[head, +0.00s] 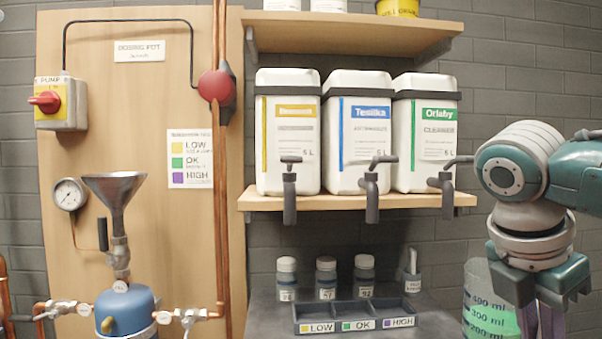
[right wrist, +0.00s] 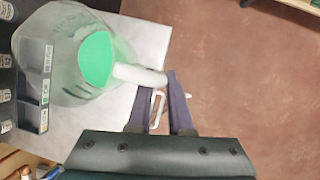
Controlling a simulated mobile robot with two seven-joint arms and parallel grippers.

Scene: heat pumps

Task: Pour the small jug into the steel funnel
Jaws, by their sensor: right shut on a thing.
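The steel funnel (head: 115,193) stands upright on a pipe above a blue vessel (head: 127,310) at the left of the head view. A clear jug (head: 480,288) with millilitre marks and green liquid is at the lower right. In the right wrist view, the jug (right wrist: 45,45) is seen from above, with the green liquid (right wrist: 97,58) inside and its pale handle (right wrist: 138,75) towards my fingers. My right gripper (head: 540,322) is shut on the jug's handle; its purple fingers (right wrist: 160,92) are on either side of it. The jug's base is hidden. My left gripper is not in view.
A shelf (head: 350,202) carries three white canisters with taps hanging over its front edge. Below stand several small bottles (head: 326,277) and a grey tray (head: 357,314) labelled LOW, OK, HIGH. A copper pipe (head: 220,150) runs vertically between the funnel and the shelf.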

